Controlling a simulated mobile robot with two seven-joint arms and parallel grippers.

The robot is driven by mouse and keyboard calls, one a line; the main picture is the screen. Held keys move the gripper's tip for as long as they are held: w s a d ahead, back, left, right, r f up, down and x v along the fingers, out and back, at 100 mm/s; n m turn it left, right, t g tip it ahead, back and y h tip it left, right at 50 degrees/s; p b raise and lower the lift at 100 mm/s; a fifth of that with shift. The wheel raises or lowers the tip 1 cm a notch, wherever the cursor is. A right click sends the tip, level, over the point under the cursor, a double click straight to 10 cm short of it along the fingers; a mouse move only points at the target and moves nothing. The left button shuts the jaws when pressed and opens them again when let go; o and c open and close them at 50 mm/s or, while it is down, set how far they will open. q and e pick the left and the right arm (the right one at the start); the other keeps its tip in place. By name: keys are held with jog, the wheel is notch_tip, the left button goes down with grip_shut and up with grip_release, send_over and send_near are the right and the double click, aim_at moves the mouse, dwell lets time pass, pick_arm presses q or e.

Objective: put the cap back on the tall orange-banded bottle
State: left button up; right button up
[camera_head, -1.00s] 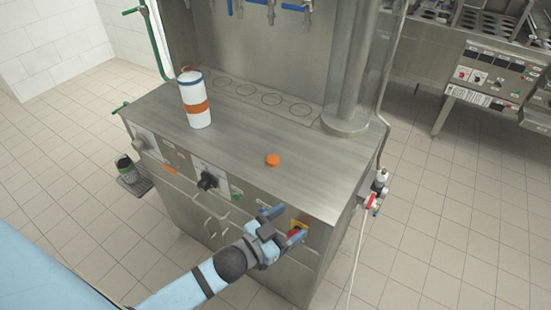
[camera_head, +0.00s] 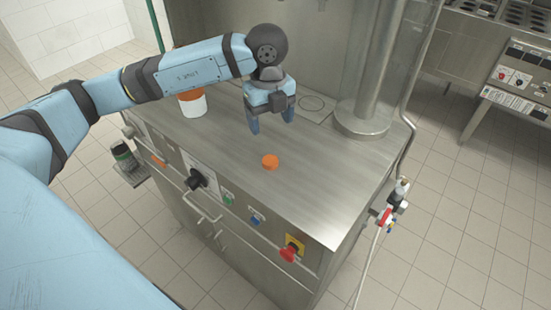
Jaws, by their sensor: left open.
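The orange cap (camera_head: 270,162) lies on the steel counter top, near its front middle. The tall white bottle (camera_head: 194,107) with an orange band stands on the counter at the left. My left arm hides its upper part, so its mouth does not show. My left gripper (camera_head: 270,127) is open and empty, pointing down above the counter. It is a little behind the cap and to the right of the bottle, apart from both. My right gripper is not in view.
The steel counter (camera_head: 320,175) is clear around the cap. A thick steel column (camera_head: 370,70) rises at the back right. A red emergency button (camera_head: 289,254) and a black knob (camera_head: 196,179) stick out from the front panel.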

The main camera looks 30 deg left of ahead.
pick_arm(q)
jog(key=shift+w+a+r+y, duration=0.15)
jog(key=shift+a+r+y, duration=0.15)
jog(key=shift+a, duration=0.2)
jog(key=shift+f, duration=0.1)
send_over(269, 159)
notch_tip(269, 159, down, 8)
jog(key=shift+f, duration=0.25)
jog(key=shift+p, duration=0.3)
notch_tip(269, 159, down, 5)
jog(key=shift+w+f+p, duration=0.1)
jog(key=shift+p, duration=0.35)
jog(key=c, duration=1)
